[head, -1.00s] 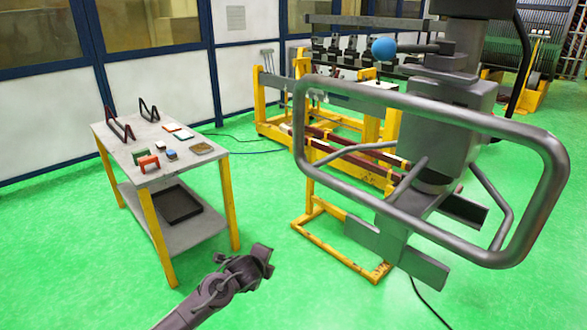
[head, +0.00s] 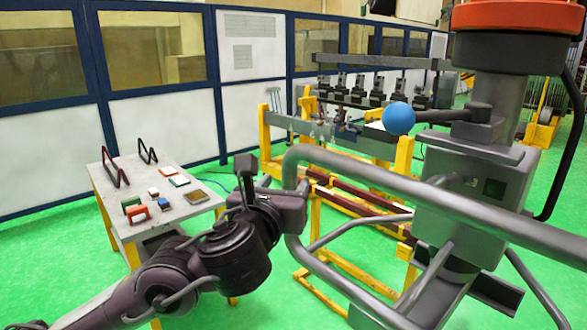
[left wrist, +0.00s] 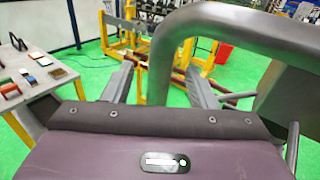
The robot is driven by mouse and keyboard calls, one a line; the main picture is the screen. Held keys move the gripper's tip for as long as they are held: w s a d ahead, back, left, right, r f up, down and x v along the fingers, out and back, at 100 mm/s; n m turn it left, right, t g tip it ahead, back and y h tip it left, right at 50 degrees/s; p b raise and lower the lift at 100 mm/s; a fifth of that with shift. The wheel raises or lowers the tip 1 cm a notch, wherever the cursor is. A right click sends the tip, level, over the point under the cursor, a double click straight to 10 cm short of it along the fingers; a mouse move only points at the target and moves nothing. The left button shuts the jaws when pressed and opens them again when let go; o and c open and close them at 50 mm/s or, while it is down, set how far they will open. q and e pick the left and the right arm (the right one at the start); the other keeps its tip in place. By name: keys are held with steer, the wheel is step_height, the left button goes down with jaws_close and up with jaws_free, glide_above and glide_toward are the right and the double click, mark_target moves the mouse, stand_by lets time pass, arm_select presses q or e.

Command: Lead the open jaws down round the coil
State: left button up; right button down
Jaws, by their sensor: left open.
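The coil appears to be the pair of long dark red bars (head: 352,209) lying across the yellow stand behind the grey tube frame. Part of them is hidden by the tube. A dark red bar (left wrist: 219,91) shows to the right of the right finger. My right gripper is not in view.
A grey machine with a thick bent tube (head: 420,196) and a blue ball (head: 398,118) fills the right; the tube passes close to my left gripper. A work table (head: 185,212) with small blocks and dark triangular frames stands at left. Green floor is open between.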

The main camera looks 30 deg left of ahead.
mark_target(287, 173)
arm_select(q)
steer(key=shift+w+a+r, duration=0.1)
steer(key=shift+w+r, duration=0.1)
steer(key=shift+w, duration=0.1)
steer(key=shift+r, duration=0.65)
steer(key=x, duration=0.3)
steer(key=shift+f+x, duration=0.15)
steer(key=shift+x, duration=0.45)
steer(key=shift+f+x, duration=0.15)
steer(key=shift+x, duration=0.45)
steer(key=shift+w+r, duration=0.1)
steer(key=c, duration=0.7)
jaws_close()
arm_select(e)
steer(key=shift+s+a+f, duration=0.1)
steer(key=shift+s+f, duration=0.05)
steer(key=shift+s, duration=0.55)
